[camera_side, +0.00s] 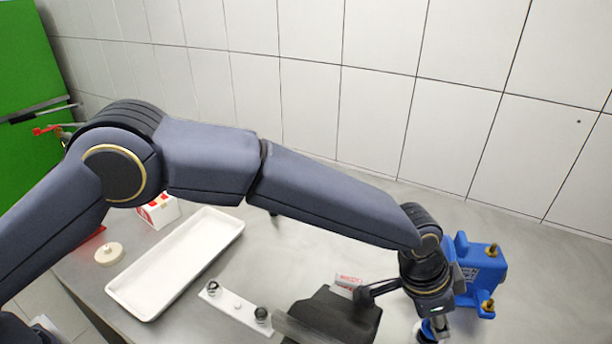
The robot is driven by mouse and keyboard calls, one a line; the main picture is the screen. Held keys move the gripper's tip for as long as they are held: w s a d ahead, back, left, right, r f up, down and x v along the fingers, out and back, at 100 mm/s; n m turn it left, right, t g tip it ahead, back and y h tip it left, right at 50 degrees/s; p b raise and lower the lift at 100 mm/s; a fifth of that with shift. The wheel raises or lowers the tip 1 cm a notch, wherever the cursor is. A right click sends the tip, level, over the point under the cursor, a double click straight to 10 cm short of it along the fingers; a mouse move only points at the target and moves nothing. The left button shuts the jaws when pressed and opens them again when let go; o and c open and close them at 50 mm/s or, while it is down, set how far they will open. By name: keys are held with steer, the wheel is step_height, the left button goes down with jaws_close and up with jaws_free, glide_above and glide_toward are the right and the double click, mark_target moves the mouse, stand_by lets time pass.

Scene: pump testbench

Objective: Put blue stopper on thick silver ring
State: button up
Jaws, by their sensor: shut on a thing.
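My gripper (434,324) points down at the bottom edge of the side view, beside the blue pump body. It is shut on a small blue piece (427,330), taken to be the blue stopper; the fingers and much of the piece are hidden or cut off. A white strip (238,307) on the table, left of my gripper, carries small round parts: a silver-and-dark one (213,287) and a dark one (262,315). I cannot tell whether either is the thick silver ring.
A blue pump body (480,276) with brass fittings stands right of my wrist. A white tray (180,262), a cream disc (109,253) and a red-and-white box (158,211) stand left.

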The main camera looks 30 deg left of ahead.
steer(key=o, duration=0.9)
steer(key=shift+f, duration=0.15)
steer(key=shift+o, duration=0.2)
steer(key=v, duration=1.2)
steer(key=a+r+n+t, duration=0.1)
steer(key=a+r, duration=0.2)
steer(key=a, duration=0.4)
steer(key=a+r+n+y, duration=0.1)
steer(key=a+r+n, duration=0.1)
steer(key=a+r, duration=0.3)
steer(key=a+r+n+t, duration=0.1)
steer(key=a+r, duration=0.1)
steer(key=a, duration=0.6)
steer(key=s+a+r+n+y, duration=0.1)
steer(key=s+a+n, duration=0.1)
steer(key=a, duration=0.4)
steer(key=s+a+r+n, duration=0.1)
steer(key=s+a, duration=0.2)
steer(key=a, duration=0.4)
steer(key=s+a+f+n+t+y, duration=0.1)
steer(key=s+a+f+n, duration=0.3)
steer(key=s+a, duration=0.6)
steer(key=shift+s+a+n+y, duration=0.4)
steer(key=shift+s+n+y, duration=0.1)
steer(key=shift+s, duration=0.5)
